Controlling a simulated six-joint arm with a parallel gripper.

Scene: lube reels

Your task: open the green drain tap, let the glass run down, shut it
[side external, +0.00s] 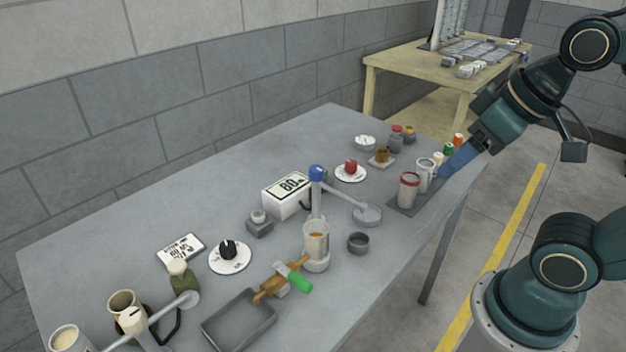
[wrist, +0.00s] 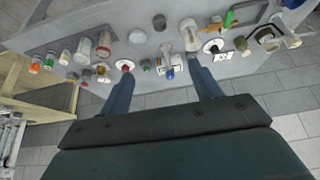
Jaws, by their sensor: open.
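The drain tap has a green handle (side external: 299,282) on a brass-coloured body (side external: 268,290) near the front edge of the table. The handle lies at an angle across the body. My gripper (side external: 445,172) is at the right end of the table, well away from the tap. The wrist view shows its two blue fingers (wrist: 163,78) apart, with nothing held between them.
A dark tray (side external: 239,320) lies beside the tap. A red-rimmed canister (side external: 409,188) stands near my gripper.

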